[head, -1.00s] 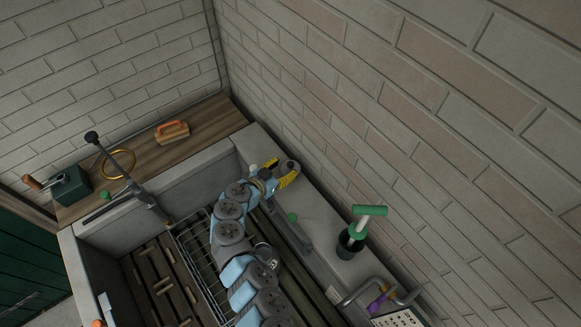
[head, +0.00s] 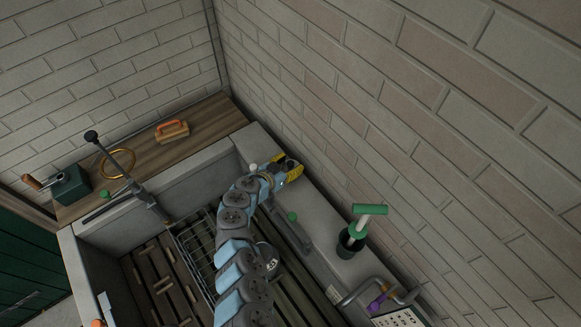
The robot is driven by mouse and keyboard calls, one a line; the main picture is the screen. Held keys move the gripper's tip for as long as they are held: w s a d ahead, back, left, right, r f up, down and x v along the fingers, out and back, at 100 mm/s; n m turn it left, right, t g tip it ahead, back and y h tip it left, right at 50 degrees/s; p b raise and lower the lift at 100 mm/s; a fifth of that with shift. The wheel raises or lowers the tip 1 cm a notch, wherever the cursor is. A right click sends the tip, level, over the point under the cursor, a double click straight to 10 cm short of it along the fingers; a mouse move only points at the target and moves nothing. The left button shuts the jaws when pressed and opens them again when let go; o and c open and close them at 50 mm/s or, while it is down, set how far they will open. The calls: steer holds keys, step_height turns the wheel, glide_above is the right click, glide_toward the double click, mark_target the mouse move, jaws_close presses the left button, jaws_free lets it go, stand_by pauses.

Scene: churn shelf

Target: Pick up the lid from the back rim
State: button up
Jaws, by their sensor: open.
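The back rim (head: 322,212) is the grey ledge running along the brick wall. My gripper (head: 290,166), with yellow fingers, is over the far part of this rim, close to the wall. Its fingers are apart, and a small dark area shows between them; I cannot tell whether that is part of the lid or of the gripper. A small pale round knob (head: 253,167) shows just left of my wrist, partly hidden by the arm; it may belong to the lid, but I cannot tell. No lid is clearly visible.
A wooden shelf (head: 205,115) holds an orange-handled brush (head: 172,131). Slatted boards lie in the basin.

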jaws_close()
steer(key=shift+d+r, duration=0.1)
steer(key=shift+r, duration=0.05)
stand_by(0.4)
